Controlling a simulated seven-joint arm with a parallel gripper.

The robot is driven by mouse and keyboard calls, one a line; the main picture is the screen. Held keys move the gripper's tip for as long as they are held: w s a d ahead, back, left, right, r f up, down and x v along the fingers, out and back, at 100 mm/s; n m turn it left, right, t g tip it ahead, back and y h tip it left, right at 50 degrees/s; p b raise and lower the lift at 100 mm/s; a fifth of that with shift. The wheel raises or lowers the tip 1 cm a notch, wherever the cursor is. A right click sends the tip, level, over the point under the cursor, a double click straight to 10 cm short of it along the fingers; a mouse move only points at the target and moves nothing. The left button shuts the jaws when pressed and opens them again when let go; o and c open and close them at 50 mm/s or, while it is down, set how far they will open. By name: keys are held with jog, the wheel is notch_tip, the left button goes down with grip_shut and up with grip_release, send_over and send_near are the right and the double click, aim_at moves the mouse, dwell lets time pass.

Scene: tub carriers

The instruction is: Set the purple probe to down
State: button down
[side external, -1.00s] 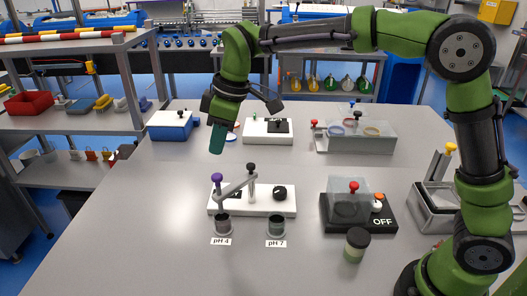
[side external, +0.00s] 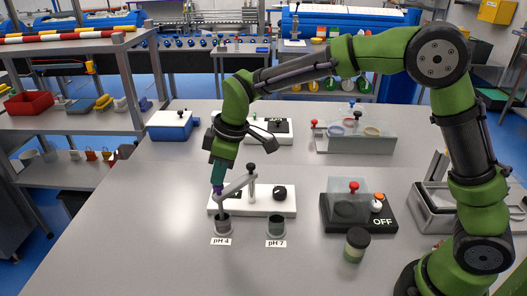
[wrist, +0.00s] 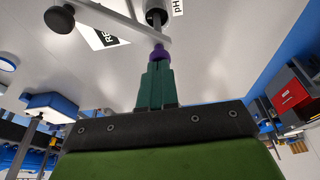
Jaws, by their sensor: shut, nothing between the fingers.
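The purple probe knob (side external: 217,190) tops a thin rod held by a grey swing arm (side external: 238,184) above the pH 4 cup (side external: 222,226). The rod's lower end goes down to that cup; its tip is hidden. My gripper (side external: 218,178) is shut, with its teal fingertips right above the knob and seemingly touching its top. In the wrist view, the purple knob (wrist: 159,53) sits directly at the ends of the closed fingers (wrist: 157,72). The knob is not between the fingers.
The pH 7 cup (side external: 276,231) stands to the right. The white base (side external: 262,205) carries a post and a black dial (side external: 280,193). The table's left side is clear.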

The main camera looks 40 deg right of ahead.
jog(key=shift+s+f, duration=0.1)
jog(key=shift+f, duration=0.85)
notch_tip(320, 180, up, 6)
jog(key=shift+d+f, duration=0.1)
jog(key=shift+f, duration=0.15)
jog(key=v, duration=0.9)
jog(key=s+d+f+m+t, duration=0.1)
jog(key=s+d+m+t, duration=0.1)
jog(key=s+d+m, duration=0.4)
jog(key=s+d+f+m+t, duration=0.2)
jog(key=s+d+m, duration=0.5)
jog(key=s, duration=0.8)
jog(key=shift+d+t, duration=0.4)
jog(key=shift+t, duration=0.1)
jog(key=shift+f, duration=0.15)
